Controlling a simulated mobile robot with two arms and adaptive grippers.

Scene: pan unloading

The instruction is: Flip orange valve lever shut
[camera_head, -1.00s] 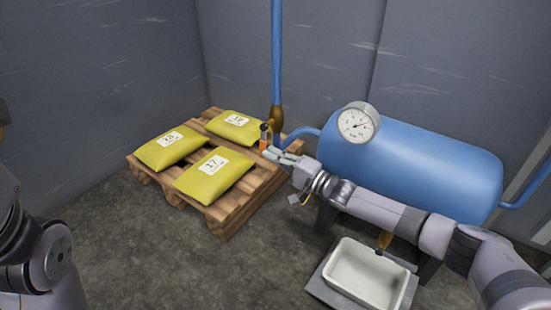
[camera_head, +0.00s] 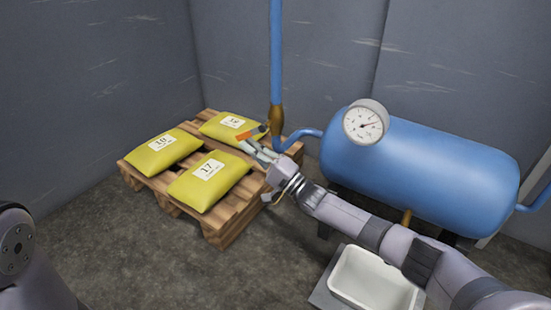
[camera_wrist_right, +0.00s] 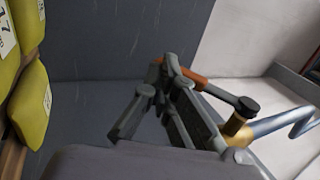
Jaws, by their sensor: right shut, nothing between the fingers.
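The valve lever has an orange grip (camera_head: 243,136) and a dark bar, and sticks out to the left from the brass valve (camera_head: 276,120) on the upright blue pipe. In the right wrist view the orange grip (camera_wrist_right: 194,79) shows right behind my fingertips, and the brass valve body (camera_wrist_right: 236,127) is at the right. My right gripper (camera_head: 256,148) is shut and empty, with its fingertips beside the orange grip. I cannot tell whether they touch. My left gripper is out of view; only part of that arm shows.
A blue tank (camera_head: 430,165) with a round gauge (camera_head: 366,121) stands at the right. A white tray (camera_head: 340,270) is on the floor below it. A wooden pallet (camera_head: 227,222) with three yellow sacks (camera_head: 208,180) is at the left. The floor in front is clear.

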